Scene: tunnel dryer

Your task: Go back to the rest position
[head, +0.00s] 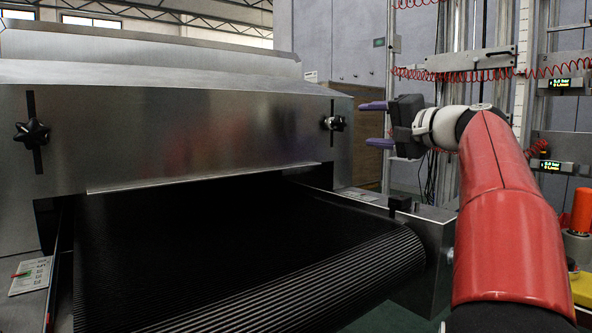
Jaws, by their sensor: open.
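My gripper (375,124) is at the end of my red arm, right of the middle in the head view. Its two purple fingers point left and are apart, with nothing between them. It is in the air, higher than the conveyor belt and close in the picture to the right black knob of the dryer. I cannot tell how far it is from the dryer's front. No rest position marker shows.
The steel tunnel dryer (180,130) fills the left. Its ribbed black belt (330,270) runs out towards me and is bare. Black knobs (32,133) sit on its front. A metal frame with red coiled hoses (430,73) stands behind my arm.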

